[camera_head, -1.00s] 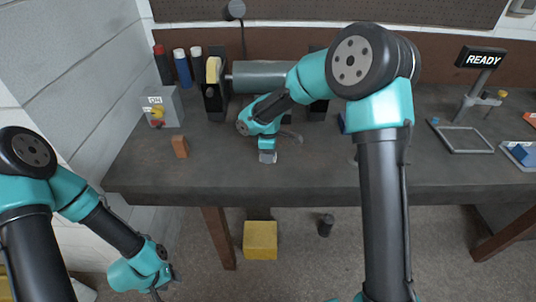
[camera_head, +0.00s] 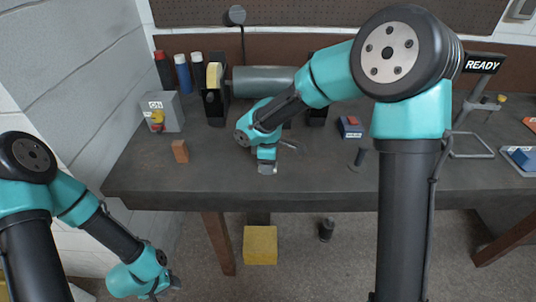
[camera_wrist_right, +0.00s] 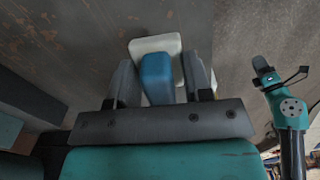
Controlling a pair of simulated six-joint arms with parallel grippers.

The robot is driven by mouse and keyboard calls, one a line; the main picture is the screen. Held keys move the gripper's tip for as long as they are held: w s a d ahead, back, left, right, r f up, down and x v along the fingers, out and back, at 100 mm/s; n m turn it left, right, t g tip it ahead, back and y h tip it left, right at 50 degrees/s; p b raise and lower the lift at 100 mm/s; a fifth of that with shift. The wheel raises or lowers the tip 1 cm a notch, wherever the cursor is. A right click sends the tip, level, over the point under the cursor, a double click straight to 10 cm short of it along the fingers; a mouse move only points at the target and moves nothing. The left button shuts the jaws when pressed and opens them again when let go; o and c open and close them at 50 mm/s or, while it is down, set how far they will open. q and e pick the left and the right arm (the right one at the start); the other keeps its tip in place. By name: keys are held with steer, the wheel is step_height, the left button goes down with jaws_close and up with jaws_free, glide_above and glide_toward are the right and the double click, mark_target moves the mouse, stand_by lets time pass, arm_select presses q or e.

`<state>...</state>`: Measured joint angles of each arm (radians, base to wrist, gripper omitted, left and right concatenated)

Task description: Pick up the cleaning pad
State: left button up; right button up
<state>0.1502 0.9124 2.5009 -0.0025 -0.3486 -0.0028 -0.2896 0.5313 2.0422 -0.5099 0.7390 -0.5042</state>
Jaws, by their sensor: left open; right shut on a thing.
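The cleaning pad shows in the right wrist view as a white block with a blue grip (camera_wrist_right: 157,77) on it. My right gripper (camera_wrist_right: 157,85) is shut on this blue grip, one finger on each side. In the head view the pad (camera_head: 267,169) is a small pale patch below my right gripper (camera_head: 267,160), over the front middle of the bench. I cannot tell whether it touches the bench top. My left gripper (camera_head: 160,292) is open and empty, low at the bottom left, in front of the bench and away from the pad.
A grey cylinder (camera_head: 262,80) on black supports spans the back of the bench. A blue box (camera_head: 350,127) and dark peg (camera_head: 358,158) stand right. The front edge (camera_head: 200,198) is clear.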

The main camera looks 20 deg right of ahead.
steer(key=s+a, duration=0.2)
steer(key=s, duration=0.7)
steer(key=shift+s+a+r, duration=0.15)
steer(key=shift+a+r, duration=0.2)
steer(key=shift+r, duration=0.1)
steer(key=o, duration=0.3)
steer(key=shift+c, duration=1.2)
steer(key=w+d+m, duration=0.1)
steer(key=w+m, duration=0.1)
steer(key=m, duration=0.1)
steer(key=w+d+m, duration=0.1)
steer(key=w+m, duration=0.2)
steer(key=w+d+f+m, duration=0.1)
steer(key=w+m, duration=0.2)
steer(key=shift+d, duration=0.25)
steer(key=w+d+m, duration=0.1)
steer(key=m, duration=0.1)
steer(key=w+d+m, duration=0.1)
steer(key=w+m, duration=0.1)
steer(key=w+d+f+m, duration=0.1)
steer(key=w+m, duration=0.1)
steer(key=m, duration=0.1)
steer(key=shift+d, duration=0.3)
steer(key=shift+w+d+m, duration=0.3)
steer(key=shift+w+m, duration=0.15)
steer(key=shift+m, duration=0.15)
